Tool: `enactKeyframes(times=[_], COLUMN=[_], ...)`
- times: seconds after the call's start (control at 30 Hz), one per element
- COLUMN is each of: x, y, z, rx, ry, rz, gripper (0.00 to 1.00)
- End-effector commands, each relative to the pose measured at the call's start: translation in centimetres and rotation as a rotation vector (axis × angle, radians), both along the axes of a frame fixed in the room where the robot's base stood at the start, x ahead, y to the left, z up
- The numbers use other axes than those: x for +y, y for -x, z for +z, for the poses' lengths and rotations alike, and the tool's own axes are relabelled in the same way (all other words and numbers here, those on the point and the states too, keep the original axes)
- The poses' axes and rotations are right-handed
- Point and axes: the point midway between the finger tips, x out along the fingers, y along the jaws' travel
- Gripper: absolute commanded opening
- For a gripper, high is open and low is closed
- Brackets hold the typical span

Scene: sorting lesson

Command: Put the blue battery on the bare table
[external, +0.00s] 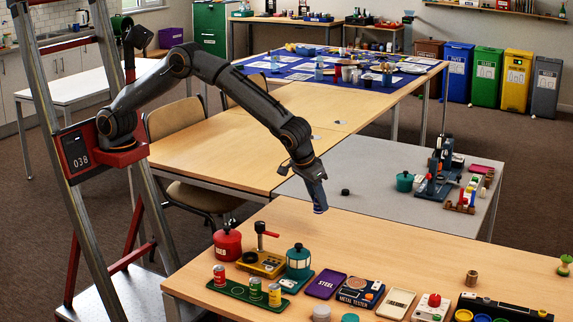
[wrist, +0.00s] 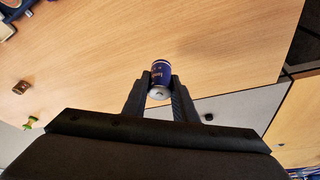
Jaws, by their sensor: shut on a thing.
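The blue battery (wrist: 160,77) is a small dark-blue cylinder with pale print and a silver end. My gripper (wrist: 160,88) is shut on it, with one finger on each side, in the wrist view. In the external view my gripper (external: 319,207) points down near the far edge of the wooden table (external: 400,245); the battery is mostly hidden there. The battery appears to be held above the table, though the exact height is hard to tell. The bare wood (wrist: 200,35) in the wrist view shows nothing directly around the battery.
A green tray (external: 228,289) with several small cans, a red pot (external: 227,244), a teal lantern (external: 298,262) and a metal tester (external: 358,292) line the near side. A black puck (external: 345,191) lies on the grey table (external: 390,212). The table's middle is clear.

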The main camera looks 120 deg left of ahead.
Motion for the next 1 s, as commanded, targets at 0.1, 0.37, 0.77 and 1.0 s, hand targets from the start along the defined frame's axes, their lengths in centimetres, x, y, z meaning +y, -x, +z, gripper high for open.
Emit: enactKeyframes(times=[0.1,0.37,0.77,1.0], x=[6.3,18.7,36.5,45.9], y=[0.8,3.9,12.7,19.9], z=[0.0,0.0,0.0,0.0], rx=[-0.001,-0.002,-0.005,-0.008], ry=[0.001,0.003,0.0,-0.006], rz=[0.048,0.136,0.272,0.354], gripper=[0.0,0.0,0.0,0.0])
